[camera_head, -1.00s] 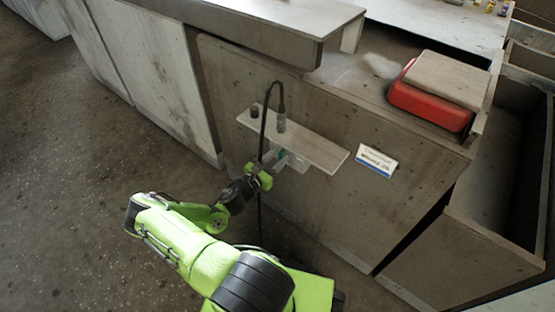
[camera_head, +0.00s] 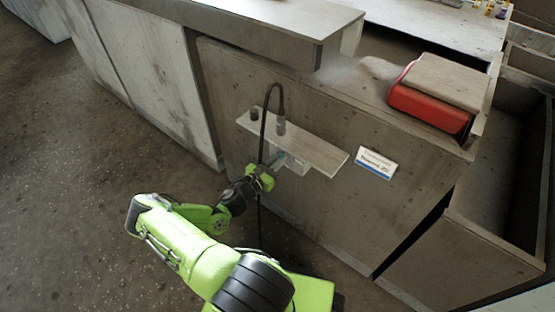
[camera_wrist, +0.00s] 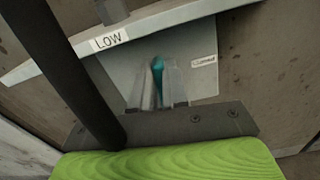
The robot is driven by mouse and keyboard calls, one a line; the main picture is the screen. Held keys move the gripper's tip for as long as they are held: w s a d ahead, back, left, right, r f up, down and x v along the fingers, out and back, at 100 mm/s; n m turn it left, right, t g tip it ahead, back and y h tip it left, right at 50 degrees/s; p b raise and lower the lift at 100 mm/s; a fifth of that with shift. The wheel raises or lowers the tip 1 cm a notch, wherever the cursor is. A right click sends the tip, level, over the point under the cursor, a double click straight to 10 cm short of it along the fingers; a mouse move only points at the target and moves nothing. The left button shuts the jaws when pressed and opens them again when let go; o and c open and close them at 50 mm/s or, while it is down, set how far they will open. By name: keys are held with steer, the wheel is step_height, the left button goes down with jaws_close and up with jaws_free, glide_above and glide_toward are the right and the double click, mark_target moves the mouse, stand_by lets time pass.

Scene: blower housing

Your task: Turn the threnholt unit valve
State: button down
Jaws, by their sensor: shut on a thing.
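The valve handle is a teal lever (camera_wrist: 158,77) on a pale grey plate (camera_wrist: 120,76) in the wrist view. My gripper (camera_wrist: 160,90) has one finger on each side of the lever and is shut on it. The lever's lower part is hidden between the fingers. In the head view my gripper (camera_head: 274,168) is at the front panel, just under a small pale shelf (camera_head: 318,154). The lever cannot be made out clearly there.
A black hose (camera_wrist: 62,70) runs close beside my gripper. A "LOW" label (camera_wrist: 109,39) is on the shelf edge, and a small, hard-to-read label (camera_wrist: 204,61) is on the plate. A sign (camera_head: 376,163) and a red case (camera_head: 430,107) are to the right. Open floor lies left.

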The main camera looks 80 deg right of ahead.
steer(key=m, duration=0.4)
steer(key=s+m, duration=0.1)
steer(key=m, duration=0.3)
steer(key=f+m+p, duration=0.1)
steer(key=m, duration=0.3)
steer(key=shift+s+a+f+m, duration=0.1)
steer(key=shift+s+a+m, duration=0.05)
steer(key=shift+a+m, duration=0.15)
steer(key=shift+f+m, duration=0.15)
steer(key=shift+m, duration=0.85)
steer(key=shift+f+m, duration=0.15)
steer(key=shift+m, duration=0.85)
steer(key=c, duration=1.1)
jaws_free()
steer(key=shift+c, duration=0.2)
steer(key=p+v, duration=0.3)
steer(key=v, duration=1.3)
